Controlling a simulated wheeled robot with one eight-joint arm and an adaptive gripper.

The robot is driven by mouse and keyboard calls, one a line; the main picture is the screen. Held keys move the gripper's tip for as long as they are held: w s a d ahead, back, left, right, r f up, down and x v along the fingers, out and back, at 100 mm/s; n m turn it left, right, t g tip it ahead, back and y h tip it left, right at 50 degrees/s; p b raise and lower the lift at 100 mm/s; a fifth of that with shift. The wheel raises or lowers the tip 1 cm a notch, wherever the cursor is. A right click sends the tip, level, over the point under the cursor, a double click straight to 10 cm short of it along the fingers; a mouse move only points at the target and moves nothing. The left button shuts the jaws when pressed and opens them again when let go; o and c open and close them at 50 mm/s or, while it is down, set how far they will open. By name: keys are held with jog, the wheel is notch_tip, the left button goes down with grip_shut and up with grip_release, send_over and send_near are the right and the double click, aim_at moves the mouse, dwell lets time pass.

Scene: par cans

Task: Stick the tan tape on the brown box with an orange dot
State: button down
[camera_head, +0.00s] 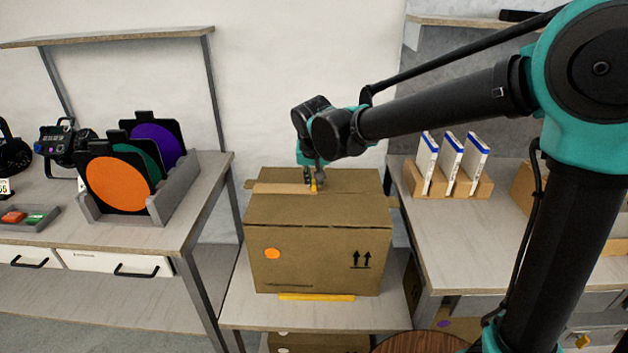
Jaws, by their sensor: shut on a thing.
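The brown box (318,250) with an orange dot (272,254) on its front stands on a low shelf in the middle. Its top looks closed, with a seam across it. A tan tape strip (275,188) lies along the left part of the top, its right end at my gripper. My gripper (314,188) points down at the middle of the box top, its fingers shut on the tape's right end. A small yellow-orange bit shows between the fingers. Whether the tape is pressed down along its whole length cannot be told.
A yellow strip (316,297) lies before the box. The left table holds a rack (160,205) of coloured filters, a tray (30,217) and lamps. The right table holds a wooden holder (448,180) with white-and-blue packs. Another box (318,343) sits below the shelf.

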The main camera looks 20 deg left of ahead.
jog(key=shift+f, duration=0.45)
dwell(1.2)
jog(key=c, duration=1.5)
grip_release()
jog(key=shift+o, duration=0.2)
